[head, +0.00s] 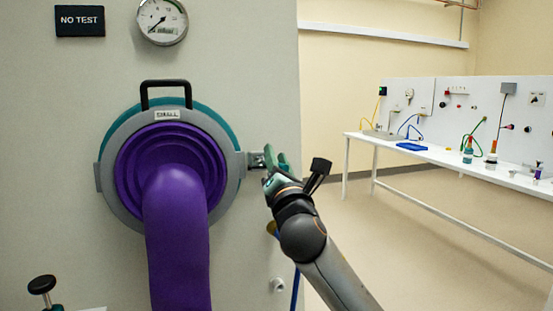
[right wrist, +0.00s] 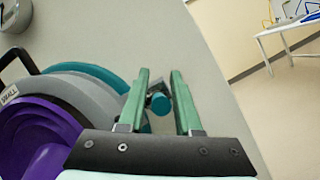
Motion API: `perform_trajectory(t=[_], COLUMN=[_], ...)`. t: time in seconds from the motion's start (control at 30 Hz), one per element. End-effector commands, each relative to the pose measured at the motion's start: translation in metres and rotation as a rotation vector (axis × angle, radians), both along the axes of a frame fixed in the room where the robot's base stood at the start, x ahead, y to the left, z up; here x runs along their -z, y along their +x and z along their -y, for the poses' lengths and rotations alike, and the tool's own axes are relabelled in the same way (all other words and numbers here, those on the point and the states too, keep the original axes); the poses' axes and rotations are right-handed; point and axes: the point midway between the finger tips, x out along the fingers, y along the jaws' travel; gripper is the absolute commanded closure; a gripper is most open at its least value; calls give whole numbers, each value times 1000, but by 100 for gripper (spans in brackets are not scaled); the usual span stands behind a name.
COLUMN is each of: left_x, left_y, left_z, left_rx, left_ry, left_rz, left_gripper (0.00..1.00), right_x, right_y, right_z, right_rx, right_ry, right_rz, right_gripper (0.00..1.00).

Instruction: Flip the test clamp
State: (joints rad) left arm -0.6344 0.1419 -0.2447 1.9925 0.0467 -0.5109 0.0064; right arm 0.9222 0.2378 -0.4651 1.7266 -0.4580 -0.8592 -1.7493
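The test clamp is a small metal clamp (head: 256,160) on the right edge of the grey ring around the glove port. In the right wrist view its round teal knob (right wrist: 159,104) shows between my two green fingers, nearer the left one. My right gripper (head: 271,160) is at the clamp in the head view and hides part of it. In the right wrist view the right gripper (right wrist: 160,76) is open, with a gap around the knob. I cannot tell whether a finger touches it. My left gripper is out of view.
A purple glove (head: 178,240) hangs from the port (head: 222,195), labelled SMALL, with a black handle (head: 166,86) on top. A black knob (head: 42,285) stands lower left. A white bench (head: 450,172) is far right; floor between is clear.

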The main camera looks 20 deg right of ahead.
Motion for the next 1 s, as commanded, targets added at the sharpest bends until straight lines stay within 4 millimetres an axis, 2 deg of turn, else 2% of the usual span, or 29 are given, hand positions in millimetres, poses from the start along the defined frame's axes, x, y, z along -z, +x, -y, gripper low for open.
perform_trajectory(t=[0.03,0.27,1.0], left_x=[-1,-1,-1], left_y=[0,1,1], left_z=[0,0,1], left_rx=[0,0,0], left_ry=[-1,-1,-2], left_rz=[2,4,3], left_gripper=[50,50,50], right_x=[0,0,1], right_y=[0,0,0], right_z=[0,0,0], right_rx=[0,0,1], right_ry=[0,-1,0], right_rz=[0,0,-2], right_gripper=[74,100,100])
